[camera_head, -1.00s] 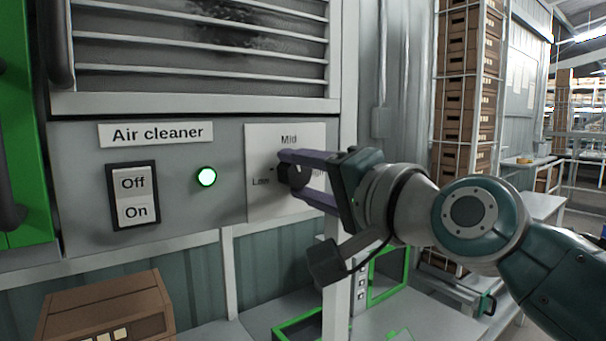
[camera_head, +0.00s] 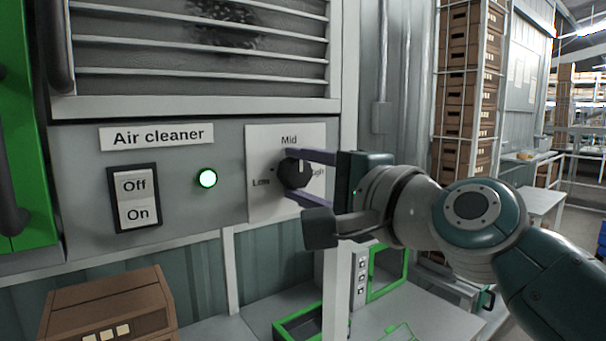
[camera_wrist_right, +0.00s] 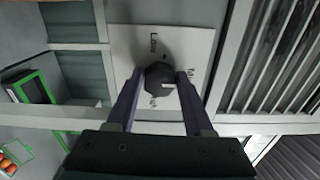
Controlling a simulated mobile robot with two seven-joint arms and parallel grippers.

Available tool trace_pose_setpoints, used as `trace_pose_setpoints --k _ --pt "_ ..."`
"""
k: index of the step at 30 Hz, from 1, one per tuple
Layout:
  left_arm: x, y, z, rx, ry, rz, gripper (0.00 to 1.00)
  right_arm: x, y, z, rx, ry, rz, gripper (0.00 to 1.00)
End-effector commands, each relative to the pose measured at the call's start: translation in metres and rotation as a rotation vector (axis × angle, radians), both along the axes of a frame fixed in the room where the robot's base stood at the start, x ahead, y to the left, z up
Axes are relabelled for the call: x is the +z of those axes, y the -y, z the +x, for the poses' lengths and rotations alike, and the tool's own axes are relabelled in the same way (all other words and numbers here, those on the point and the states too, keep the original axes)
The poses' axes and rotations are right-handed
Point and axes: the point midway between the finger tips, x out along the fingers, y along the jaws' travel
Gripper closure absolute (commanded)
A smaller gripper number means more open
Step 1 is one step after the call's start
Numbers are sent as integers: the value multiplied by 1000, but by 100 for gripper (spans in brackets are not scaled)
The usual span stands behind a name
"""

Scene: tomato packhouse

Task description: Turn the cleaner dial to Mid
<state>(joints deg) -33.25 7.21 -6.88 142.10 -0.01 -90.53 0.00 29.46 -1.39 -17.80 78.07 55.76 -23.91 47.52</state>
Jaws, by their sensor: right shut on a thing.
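The dial (camera_head: 289,175) is a dark round knob on a white plate marked Low, Mid and High, on the air cleaner panel. It also shows in the wrist view (camera_wrist_right: 157,78). In the wrist view the fingers (camera_wrist_right: 156,88) flank the knob. The High label is partly covered. My left gripper is not in view.
A slatted grille (camera_head: 200,75) is above. A brown box (camera_head: 110,310) stands below left. Stacked brown crates (camera_head: 460,90) stand right, behind my arm.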

Motion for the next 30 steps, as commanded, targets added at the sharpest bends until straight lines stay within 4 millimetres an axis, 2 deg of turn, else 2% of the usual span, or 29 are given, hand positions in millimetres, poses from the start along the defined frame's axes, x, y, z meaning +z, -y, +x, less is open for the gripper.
trace_pose_setpoints --k 6,7,14,23,30 --pt "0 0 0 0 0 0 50 0 0 0 0 1 1 100" --pt "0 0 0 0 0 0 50 0 0 0 0 1 1 46" --pt "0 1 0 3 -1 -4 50 0 0 0 0 1 0 20" --pt "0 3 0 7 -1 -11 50 0 1 -1 0 1 0 18" --pt "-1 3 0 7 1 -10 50 -1 15 -20 -1 1 0 18"
